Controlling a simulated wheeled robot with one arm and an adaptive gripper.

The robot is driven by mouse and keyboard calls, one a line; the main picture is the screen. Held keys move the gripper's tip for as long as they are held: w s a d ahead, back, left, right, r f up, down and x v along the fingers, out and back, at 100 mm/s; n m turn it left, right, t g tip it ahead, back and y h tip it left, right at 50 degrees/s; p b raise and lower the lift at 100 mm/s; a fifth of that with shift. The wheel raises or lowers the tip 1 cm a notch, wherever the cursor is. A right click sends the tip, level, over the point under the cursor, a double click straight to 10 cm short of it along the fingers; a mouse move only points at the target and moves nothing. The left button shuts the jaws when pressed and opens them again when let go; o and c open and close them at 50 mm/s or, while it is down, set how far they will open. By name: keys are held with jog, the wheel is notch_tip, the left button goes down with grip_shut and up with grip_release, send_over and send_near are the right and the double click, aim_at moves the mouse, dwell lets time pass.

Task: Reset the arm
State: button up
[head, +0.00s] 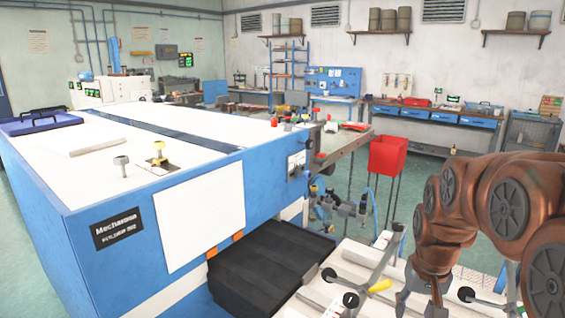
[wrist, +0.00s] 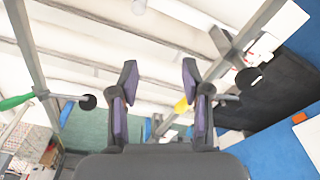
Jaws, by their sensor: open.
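My gripper (wrist: 158,78) shows in the wrist view with its two dark, purple-lined fingers spread wide apart. Nothing is between the fingers. In the head view my copper-coloured arm is folded at the right edge, with its lower end hanging over a white slatted frame (head: 330,292). The gripper itself is hard to make out there. In the wrist view the pale slats and grey bars of the frame lie behind the fingers, and I cannot tell how far off they are.
A large blue and white machine (head: 215,212) fills the left and middle. A black block (head: 268,268) sits at its foot. Clamps with a yellow handle (head: 379,286) stand on the frame near my arm. A red bin (head: 387,155) stands behind it. A workbench (head: 437,117) lines the back wall.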

jog(key=s+a+f+n+g, duration=0.1)
jog(key=s+a, duration=0.3)
jog(key=s, duration=0.8)
jog(key=s+a+f+n+g, duration=0.1)
jog(key=s+a+f, duration=0.2)
jog(key=s, duration=0.9)
jog(key=shift+a+n+g, duration=0.3)
jog(key=shift+a+g, duration=0.1)
jog(key=shift+a, duration=0.25)
jog(key=shift+c, duration=0.6)
